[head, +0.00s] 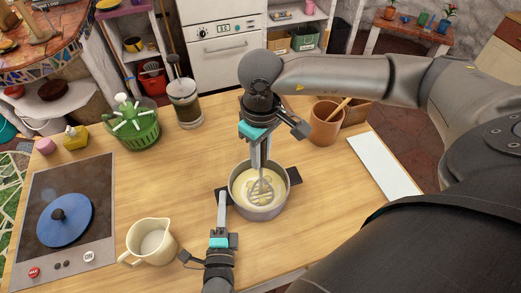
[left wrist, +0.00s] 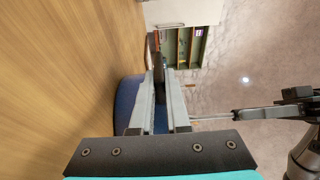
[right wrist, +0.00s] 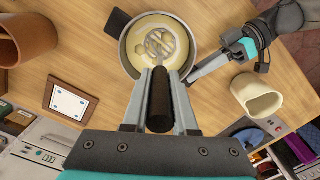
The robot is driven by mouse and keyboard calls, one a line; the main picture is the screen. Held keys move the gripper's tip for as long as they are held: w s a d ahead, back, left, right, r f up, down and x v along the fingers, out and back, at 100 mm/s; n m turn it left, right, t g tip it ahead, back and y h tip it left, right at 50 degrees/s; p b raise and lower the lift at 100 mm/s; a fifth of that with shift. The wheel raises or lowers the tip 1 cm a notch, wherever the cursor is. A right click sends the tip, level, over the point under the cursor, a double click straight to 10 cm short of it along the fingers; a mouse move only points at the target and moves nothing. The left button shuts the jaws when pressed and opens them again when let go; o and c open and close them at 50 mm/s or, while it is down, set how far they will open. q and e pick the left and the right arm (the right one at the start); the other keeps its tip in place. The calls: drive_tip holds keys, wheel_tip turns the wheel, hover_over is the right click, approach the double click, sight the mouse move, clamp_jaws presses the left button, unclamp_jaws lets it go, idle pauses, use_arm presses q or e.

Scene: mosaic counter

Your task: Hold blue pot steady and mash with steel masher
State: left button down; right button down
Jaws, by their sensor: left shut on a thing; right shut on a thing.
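The blue pot (head: 262,212) stands on the counter with pale yellow mash inside. Its blue side shows in the left wrist view (left wrist: 126,92); its rim and inside look grey from above. My left gripper (head: 222,194) is shut on the pot's dark left-hand handle. My right gripper (head: 259,150) is above the pot, shut on the masher's handle. That black handle is between the fingers in the right wrist view (right wrist: 161,102). The steel masher (head: 260,191) is upright, with its slotted head in the pot at the mash. How deep it sits is unclear.
A cream jug (head: 151,240) stands left of the pot, near my left gripper. Beyond it is a hob (head: 85,190) with a blue lid (head: 65,220). A green basket (head: 132,125), a glass press (head: 185,102), a brown crock (head: 326,124) and a white board (head: 385,166) surround clear counter.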

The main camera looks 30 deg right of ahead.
drive_tip(key=shift+f, duration=1.3)
drive_tip(key=r, duration=0.1)
drive_tip(key=w+r, duration=0.1)
drive_tip(key=w+d+r, duration=0.1)
drive_tip(key=shift+r, duration=0.3)
drive_tip(key=shift+f, duration=0.1)
wheel_tip(320, 180, up, 10)
drive_tip(key=shift+f, duration=0.2)
idle(1.2)
use_arm(q)
drive_tip(key=c, duration=0.8)
unclamp_jaws()
